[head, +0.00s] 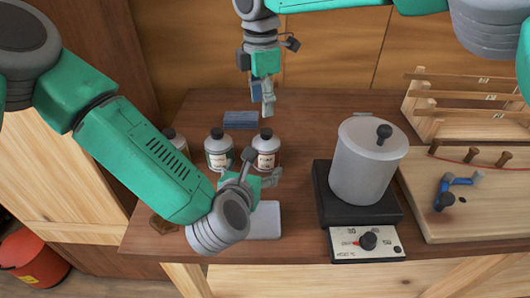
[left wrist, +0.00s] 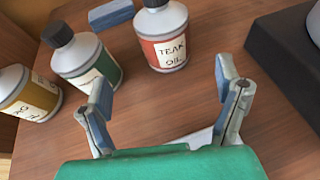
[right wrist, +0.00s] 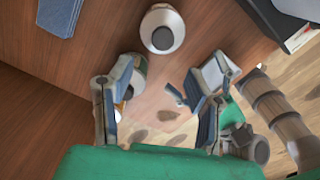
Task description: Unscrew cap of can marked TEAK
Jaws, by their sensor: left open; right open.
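The TEAK OIL can (left wrist: 166,52) has a red label and stands upright at the right of a row of cans, its dark cap (left wrist: 155,2) on. In the head view the TEAK can (head: 266,158) is beyond my left gripper (head: 262,168). In the left wrist view my left gripper (left wrist: 165,85) is open and empty, its fingers spread on the near side of the can, apart from it. My right gripper (head: 262,100) is open and empty above the table, behind the cans. A can with a dark cap (right wrist: 162,38) shows from above beyond its fingers in the right wrist view.
A green-label can (head: 219,158) and a yellow-label can (left wrist: 28,98) stand left of it. A blue block (head: 240,120) lies behind. A grey pot (head: 365,170) stands on a hot plate (head: 325,205) at right. A pale flat tray (head: 266,222) lies in front.

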